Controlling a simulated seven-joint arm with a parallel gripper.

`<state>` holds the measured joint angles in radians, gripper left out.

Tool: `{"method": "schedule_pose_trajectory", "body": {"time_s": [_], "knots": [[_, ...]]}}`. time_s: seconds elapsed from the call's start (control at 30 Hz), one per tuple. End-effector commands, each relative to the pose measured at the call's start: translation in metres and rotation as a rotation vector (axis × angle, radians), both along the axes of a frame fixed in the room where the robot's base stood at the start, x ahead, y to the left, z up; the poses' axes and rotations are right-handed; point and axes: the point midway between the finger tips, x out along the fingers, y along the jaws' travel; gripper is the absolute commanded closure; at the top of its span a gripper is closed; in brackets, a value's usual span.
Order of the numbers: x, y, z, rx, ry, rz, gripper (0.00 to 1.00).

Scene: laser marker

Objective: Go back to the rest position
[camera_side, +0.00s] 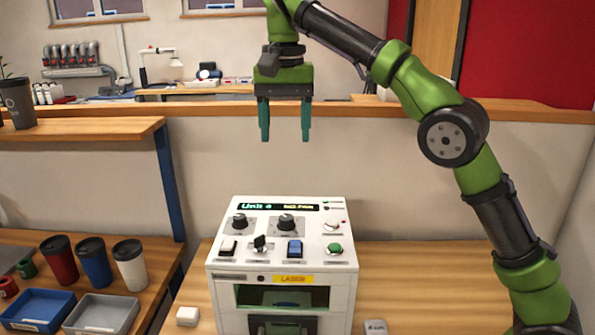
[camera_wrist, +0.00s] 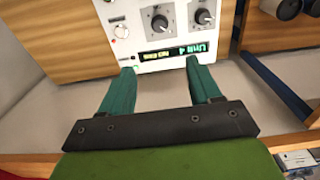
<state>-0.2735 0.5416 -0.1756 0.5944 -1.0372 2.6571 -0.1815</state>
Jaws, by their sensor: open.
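My gripper (camera_side: 285,122) hangs high above and behind the laser marker (camera_side: 222,283) in the side view, fingers pointing down. Its two teal fingers are apart with nothing between them. The wrist view also shows my gripper (camera_wrist: 155,80), with the top of the white laser marker (camera_wrist: 136,22) beyond the fingertips and apart from them. The marker's panel carries a lit display (camera_side: 278,207), two black knobs, several switches and a green button (camera_side: 334,248). Its front window, under a yellow LASER label (camera_side: 292,279), shows a dark inside.
Red, blue and white cups (camera_side: 130,265) stand on the left bench, behind a blue tray (camera_side: 38,309) and a grey tray (camera_side: 102,314). A raised wooden ledge (camera_side: 80,130) is at left. The air around my gripper is clear.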

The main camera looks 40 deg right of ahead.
Motion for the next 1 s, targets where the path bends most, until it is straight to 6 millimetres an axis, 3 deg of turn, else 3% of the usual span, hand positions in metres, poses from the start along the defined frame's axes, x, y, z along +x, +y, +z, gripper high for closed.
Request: {"method": "schedule_pose_trajectory", "body": {"time_s": [0.2, 0.43, 0.67, 1.0], "knots": [[0.009, -0.021, -0.033, -0.076, 0.004, 0.171, 0.37], [-0.019, -0.045, -0.058, -0.053, -0.090, 0.374, 0.37], [-0.073, -0.051, -0.086, 0.014, -0.263, 0.479, 0.37], [-0.176, -0.049, -0.144, 0.071, -0.542, 0.455, 0.37]]}}
